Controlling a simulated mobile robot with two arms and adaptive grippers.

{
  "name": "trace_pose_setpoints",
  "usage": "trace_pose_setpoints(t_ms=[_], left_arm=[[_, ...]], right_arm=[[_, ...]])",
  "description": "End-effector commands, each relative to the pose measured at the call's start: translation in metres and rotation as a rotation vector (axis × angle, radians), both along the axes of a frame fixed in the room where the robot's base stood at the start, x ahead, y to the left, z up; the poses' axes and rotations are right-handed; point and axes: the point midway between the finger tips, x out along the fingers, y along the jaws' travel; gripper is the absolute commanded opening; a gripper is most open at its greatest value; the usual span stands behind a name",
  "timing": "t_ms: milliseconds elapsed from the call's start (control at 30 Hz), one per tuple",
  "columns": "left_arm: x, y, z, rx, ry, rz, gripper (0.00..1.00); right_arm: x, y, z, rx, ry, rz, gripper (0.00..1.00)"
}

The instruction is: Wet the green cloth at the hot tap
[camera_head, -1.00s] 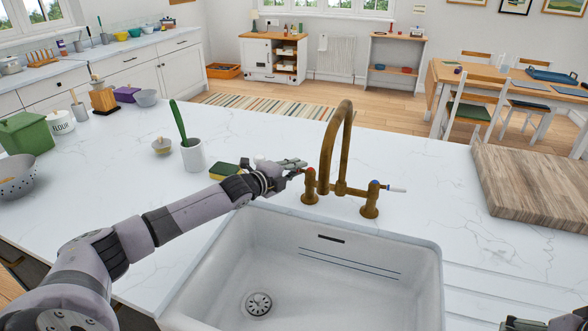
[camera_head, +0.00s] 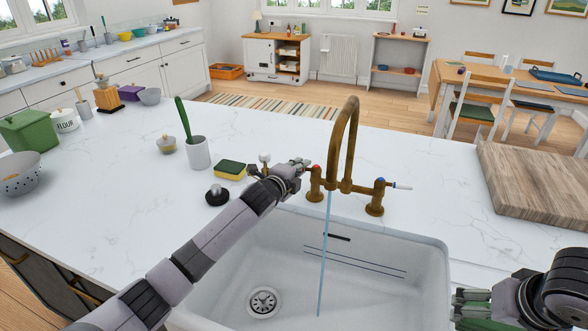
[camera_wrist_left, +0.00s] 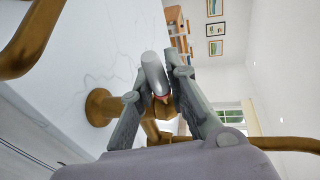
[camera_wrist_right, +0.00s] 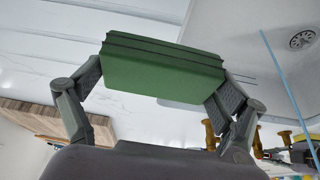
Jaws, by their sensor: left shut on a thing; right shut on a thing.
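The brass tap (camera_head: 350,135) stands behind the white sink (camera_head: 440,255), and a thin stream of water (camera_head: 325,250) falls from its spout into the basin. Its left valve (camera_head: 314,185) has a red mark, and the right one (camera_head: 375,200) a blue mark. My left gripper (camera_head: 303,166) is shut on the lever (camera_wrist_left: 154,75) of the red-marked hot valve. My right gripper (camera_wrist_right: 160,85) is shut on the folded green cloth (camera_wrist_right: 165,70). In the head view, my right gripper (camera_head: 465,308) is at the sink's right edge, apart from the water; the cloth is mostly hidden there.
A yellow-green sponge (camera_head: 230,170), a dark round stopper (camera_head: 216,195) and a white pot with a green brush (camera_head: 198,152) stand left of the tap. A wooden board (camera_head: 535,190) lies at the right. The basin is empty apart from its drain (camera_head: 263,301).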

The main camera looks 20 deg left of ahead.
Motion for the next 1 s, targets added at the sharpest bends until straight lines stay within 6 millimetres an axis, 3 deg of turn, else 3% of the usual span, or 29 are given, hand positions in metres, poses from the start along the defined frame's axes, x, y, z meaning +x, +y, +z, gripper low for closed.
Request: trace_pose_setpoints(t_ms=[67, 100, 367, 767, 1000], left_arm=[[-0.001, 0.0, -0.005, 0.005, 0.009, -0.001, 0.0], [-0.001, 0.0, -0.005, 0.005, 0.008, -0.001, 0.17], [-0.001, 0.0, -0.002, 0.002, 0.004, 0.0, 0.34], [-0.004, 0.001, 0.0, 0.002, 0.0, -0.001, 0.35], [-0.036, 0.004, 0.006, 0.004, 0.002, -0.002, 0.35]], right_arm=[[0.0, 0.0, 0.0, 0.0, 0.0, 0.0, 0.69], [0.0, 0.0, 0.0, 0.0, 0.0, 0.0, 0.69], [0.0, 0.0, 0.0, 0.0, 0.0, 0.0, 0.69], [0.0, 0.0, 0.0, 0.0, 0.0, 0.0, 0.69], [0.0, 0.0, 0.0, 0.0, 0.0, 0.0, 0.69]])
